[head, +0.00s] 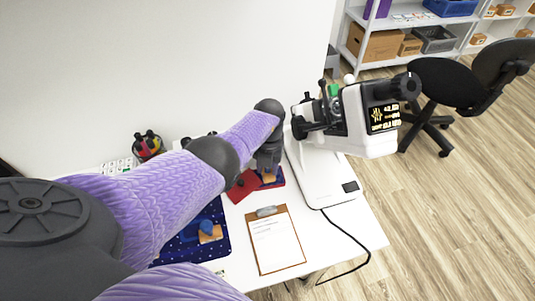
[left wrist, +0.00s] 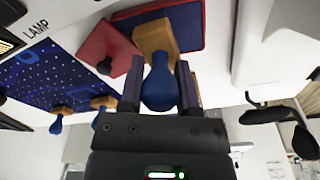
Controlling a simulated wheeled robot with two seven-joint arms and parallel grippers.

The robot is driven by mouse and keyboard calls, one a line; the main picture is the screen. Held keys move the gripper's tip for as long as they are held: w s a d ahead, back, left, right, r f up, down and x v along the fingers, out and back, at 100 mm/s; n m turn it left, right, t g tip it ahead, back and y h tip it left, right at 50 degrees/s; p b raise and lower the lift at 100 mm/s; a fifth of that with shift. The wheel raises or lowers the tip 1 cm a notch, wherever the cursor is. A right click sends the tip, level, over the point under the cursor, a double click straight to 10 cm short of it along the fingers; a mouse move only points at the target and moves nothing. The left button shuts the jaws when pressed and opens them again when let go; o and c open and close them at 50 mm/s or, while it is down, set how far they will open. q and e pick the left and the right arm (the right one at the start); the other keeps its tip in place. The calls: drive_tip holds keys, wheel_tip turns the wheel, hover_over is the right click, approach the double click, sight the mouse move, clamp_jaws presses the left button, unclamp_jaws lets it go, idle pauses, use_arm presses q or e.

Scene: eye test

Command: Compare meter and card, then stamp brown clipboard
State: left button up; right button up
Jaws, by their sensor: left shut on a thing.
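My left gripper (head: 268,163) is shut on the blue handle of a stamp (left wrist: 160,86) with a wooden base. The wooden base (head: 268,178) is over a blue ink pad with a red rim (head: 279,181); I cannot tell if it touches. The pad also shows in the left wrist view (left wrist: 191,25). The brown clipboard (head: 292,216) lies on the table in front of the gripper, with a white printed sheet and a metal clip. The meter (head: 340,125) is a white device with a lit dark display (head: 384,115), too small to read. I cannot pick out the card.
A red flat piece (head: 240,188) lies left of the ink pad. A starry blue mat (left wrist: 45,70) holds more blue-handled stamps (left wrist: 61,119). A black cable (head: 350,240) hangs over the table's right edge. A black chair (head: 445,85) stands beyond.

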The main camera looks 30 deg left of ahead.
use_arm(q)
drive_tip(key=shift+f+b, duration=0.4)
drive_tip(key=shift+f, duration=0.1)
idle(1.0)
wheel_tip(320, 180, up, 7)
drive_tip(key=p, duration=0.6)
drive_tip(key=shift+r, duration=0.15)
idle(0.4)
